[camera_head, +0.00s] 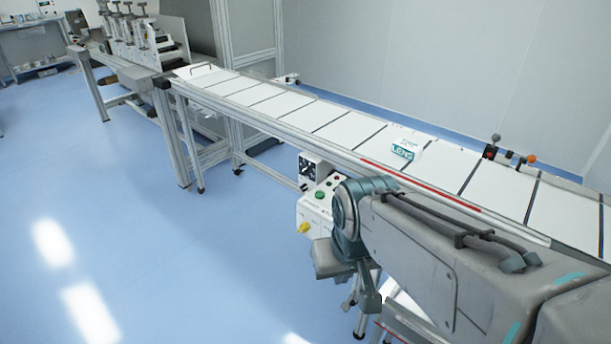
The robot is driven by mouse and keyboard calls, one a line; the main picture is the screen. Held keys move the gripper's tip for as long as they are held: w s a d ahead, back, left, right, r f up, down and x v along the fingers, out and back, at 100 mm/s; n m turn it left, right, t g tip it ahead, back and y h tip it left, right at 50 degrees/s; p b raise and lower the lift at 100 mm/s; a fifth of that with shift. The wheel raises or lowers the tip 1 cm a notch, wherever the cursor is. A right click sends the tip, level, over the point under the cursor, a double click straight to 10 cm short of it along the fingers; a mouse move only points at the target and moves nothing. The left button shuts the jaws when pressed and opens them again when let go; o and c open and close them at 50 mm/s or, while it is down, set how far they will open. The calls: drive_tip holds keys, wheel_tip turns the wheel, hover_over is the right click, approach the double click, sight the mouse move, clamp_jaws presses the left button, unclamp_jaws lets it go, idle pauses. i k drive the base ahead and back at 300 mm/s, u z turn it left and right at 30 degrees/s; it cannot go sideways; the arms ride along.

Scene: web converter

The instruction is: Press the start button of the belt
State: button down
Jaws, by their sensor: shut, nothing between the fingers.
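A white control box (312,209) is mounted on the near side of the belt (334,131). It has a green button (320,194) on top, a small red button (336,178) behind it, and a yellow knob (304,228) on its front. My arm is just right of the box and covers its right side. I cannot make out my gripper's fingers; grey parts show below the box and the arm's joint, but no fingertips are clear. Whether anything touches the green button cannot be seen; its top looks uncovered.
A machine (130,45) stands at the back left. Blue floor (130,210) to the left is clear.

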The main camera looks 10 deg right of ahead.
sight(320, 193)
drive_tip(key=k, duration=1.35)
drive_tip(key=u, duration=0.45)
drive_tip(key=i, duration=0.75)
drive_tip(key=u, duration=0.55)
drive_tip(key=i, duration=1.1)
drive_tip(key=z, duration=1)
drive_tip(key=i, duration=0.7)
drive_tip(key=z, duration=0.7)
